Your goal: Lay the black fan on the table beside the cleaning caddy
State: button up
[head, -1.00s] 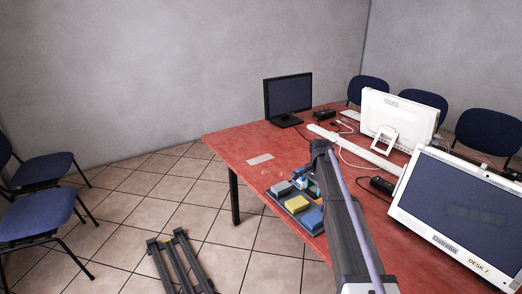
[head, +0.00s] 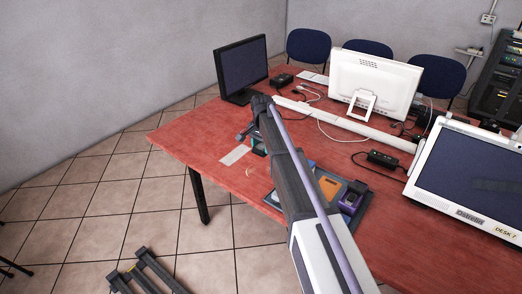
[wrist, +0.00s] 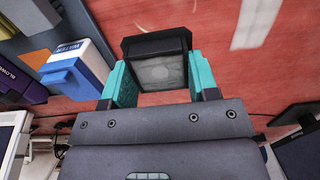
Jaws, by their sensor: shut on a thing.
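My gripper (wrist: 160,76) has teal fingertips and is shut on the black fan (wrist: 157,44), a squarish dark block with a grey face, in the wrist view. In the head view the teal of my gripper (head: 258,145) shows over the red table (head: 180,140), left of the cleaning caddy (head: 357,211). Part of the caddy is hidden behind my arm there. In the wrist view the caddy's boxes are at the left, apart from the fan: a blue and white box (wrist: 75,72) and a purple box (wrist: 22,88). I cannot tell the fan's exact height above the table.
A white card (head: 235,155) lies on the table near my gripper. A black monitor (head: 241,70) stands behind it. A white trunking bar (head: 345,125), cables, a black power brick (head: 383,160) and white screens (head: 372,85) take up the right. The table's left part is clear.

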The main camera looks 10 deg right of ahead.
aim_at(262, 170)
notch_tip(262, 170, down, 10)
jog(key=b, duration=0.9)
jog(key=shift+f+b, duration=0.25)
jog(key=shift+b, duration=0.15)
jog(key=shift+r, duration=0.35)
jog(key=shift+f, duration=0.3)
jog(key=o, duration=1)
jog(key=shift+r, duration=0.1)
notch_tip(262, 170, up, 13)
jog(key=p, duration=1.3)
jog(key=shift+s+f, duration=0.15)
jog(key=shift+f, duration=0.1)
jog(key=s+r+n+p, duration=0.2)
jog(key=s+n, duration=0.7)
jog(key=s, duration=2.5)
jog(key=shift+r+n, duration=0.3)
